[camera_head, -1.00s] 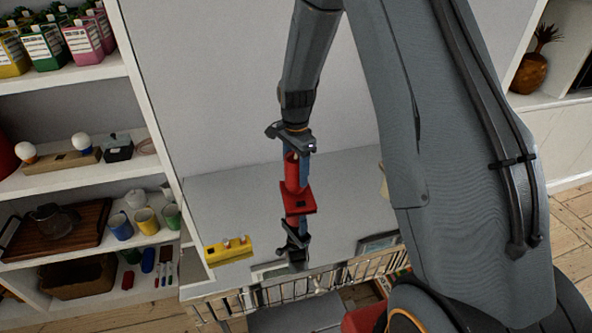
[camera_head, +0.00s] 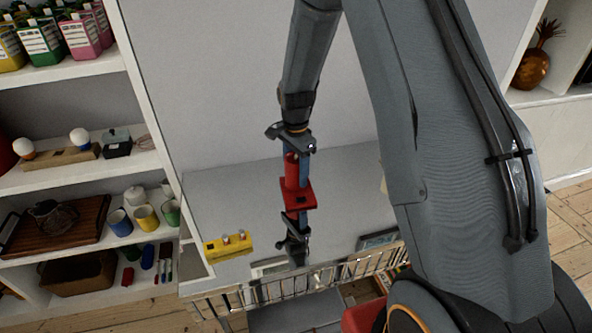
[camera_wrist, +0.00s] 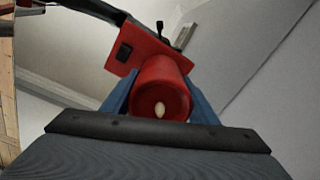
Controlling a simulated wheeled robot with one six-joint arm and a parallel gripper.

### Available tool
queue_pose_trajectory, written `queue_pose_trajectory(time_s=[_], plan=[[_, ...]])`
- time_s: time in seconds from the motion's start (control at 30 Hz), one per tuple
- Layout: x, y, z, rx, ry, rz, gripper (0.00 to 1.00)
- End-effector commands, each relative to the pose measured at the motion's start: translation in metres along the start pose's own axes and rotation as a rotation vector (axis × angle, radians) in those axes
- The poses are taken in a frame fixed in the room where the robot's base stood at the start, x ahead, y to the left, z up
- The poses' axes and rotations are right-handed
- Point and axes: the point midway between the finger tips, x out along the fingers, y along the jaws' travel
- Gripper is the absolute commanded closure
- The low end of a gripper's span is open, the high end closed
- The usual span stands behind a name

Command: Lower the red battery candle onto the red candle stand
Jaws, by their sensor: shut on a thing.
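The red battery candle (camera_head: 291,174) is an upright red cylinder. In the wrist view the candle (camera_wrist: 160,88) shows its end with a small pale flame tip. My gripper (camera_head: 299,165) is shut on it, with a blue finger on each side in the wrist view (camera_wrist: 160,105).
A dark object (camera_head: 293,245) shows below the stand; its nature is unclear. A yellow block with small knobs (camera_head: 228,247) lies to the left on the grey surface (camera_head: 215,200). A shelf with mugs (camera_head: 146,217) stands at left. A metal rail (camera_head: 290,290) runs along the front.

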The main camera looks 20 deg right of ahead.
Motion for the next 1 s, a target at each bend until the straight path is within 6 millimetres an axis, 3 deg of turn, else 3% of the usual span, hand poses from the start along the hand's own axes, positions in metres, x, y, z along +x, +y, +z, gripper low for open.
queue_pose_trajectory(time_s=[0.03, 0.13, 0.17, 0.53, 1.0], plan=[[0.0, 0.0, 0.0, 0.0, 0.0, 0.0, 0.43], [0.0, 0.0, 0.0, 0.0, 0.0, 0.0, 0.27], [0.0, 0.0, 0.0, 0.0, 0.0, 0.0, 0.25], [-0.005, 0.0, 0.0, 0.0, 0.0, 0.0, 0.25], [-0.069, -0.001, 0.0, 0.0, 0.001, -0.002, 0.25]])
